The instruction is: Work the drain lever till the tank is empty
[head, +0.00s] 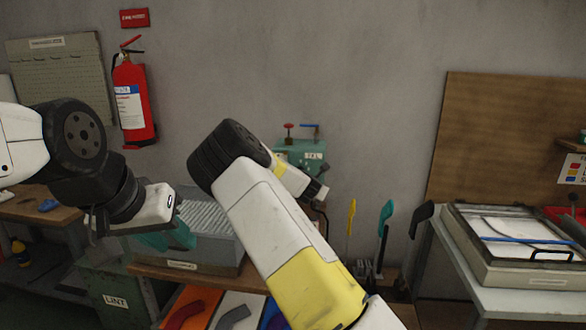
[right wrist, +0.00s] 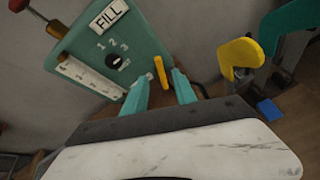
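A teal box (right wrist: 100,55) with a FILL label, a 1-2-3 dial and a scale strip fills the upper left of the right wrist view. It also shows on the back bench in the head view (head: 290,150). A yellow lever (right wrist: 160,74) stands at its lower right edge; I read no drain label. My right gripper (right wrist: 161,78) is open, its teal fingers on either side of the lever with gaps showing. The tank's level cannot be told. In the head view my arm hides the right fingers. My left gripper (head: 168,238) is open and empty, before the grey ribbed bin.
A red knob (right wrist: 18,5) and a blue lever (head: 310,126) top the box. The grey ribbed bin (head: 215,245) stands left of it. Yellow (right wrist: 242,55) and teal (right wrist: 288,25) tools stand to the right. A fire extinguisher (head: 133,98) hangs on the wall.

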